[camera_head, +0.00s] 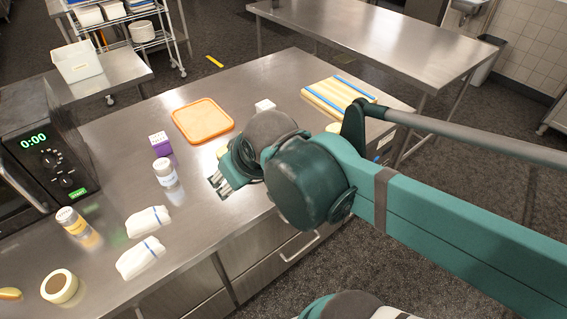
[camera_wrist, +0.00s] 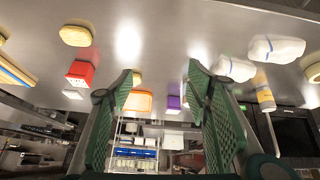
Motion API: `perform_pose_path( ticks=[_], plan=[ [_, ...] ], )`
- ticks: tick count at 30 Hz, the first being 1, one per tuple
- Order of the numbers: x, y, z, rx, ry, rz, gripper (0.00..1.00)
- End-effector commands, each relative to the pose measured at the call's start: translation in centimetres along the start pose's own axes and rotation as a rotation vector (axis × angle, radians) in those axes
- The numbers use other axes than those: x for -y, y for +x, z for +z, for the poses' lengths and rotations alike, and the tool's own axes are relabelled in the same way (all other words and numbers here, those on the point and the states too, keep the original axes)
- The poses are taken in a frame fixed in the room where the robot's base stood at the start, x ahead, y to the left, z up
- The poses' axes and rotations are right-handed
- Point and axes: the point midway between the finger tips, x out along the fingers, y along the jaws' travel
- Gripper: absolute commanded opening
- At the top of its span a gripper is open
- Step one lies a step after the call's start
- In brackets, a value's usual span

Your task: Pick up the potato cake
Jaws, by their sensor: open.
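My gripper (camera_head: 221,187) is low over the steel counter, its fingers apart. A pale yellow oval piece (camera_wrist: 76,35), which looks like the potato cake, lies on the counter left of the fingers. Another small yellowish piece (camera_wrist: 136,78) shows beside the left fingertip, partly hidden; I cannot tell which is the potato cake. In the head view, my gripper and arm hide most of that area.
An orange cutting board (camera_head: 202,121), a purple carton (camera_head: 161,144) and a white-capped bottle (camera_head: 165,173) are near my gripper. A red box (camera_wrist: 80,73) is left in the wrist view. White cloths (camera_head: 148,222), a yellow-labelled jar (camera_head: 72,222) and a microwave (camera_head: 45,145) are at left.

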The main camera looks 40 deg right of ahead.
Motion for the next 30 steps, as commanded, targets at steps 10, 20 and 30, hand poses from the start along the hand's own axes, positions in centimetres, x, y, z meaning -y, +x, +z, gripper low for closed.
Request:
perform_pose_path(
  ticks=[10, 20, 30],
  plan=[
    [-2.9, 0.7, -2.3, 0.089, -0.215, 0.012, 0.49],
    [-6.0, 2.0, -3.8, 0.184, -0.439, -0.007, 0.49],
    [-9.5, 3.6, -4.7, 0.274, -0.665, -0.057, 0.49]
  ],
)
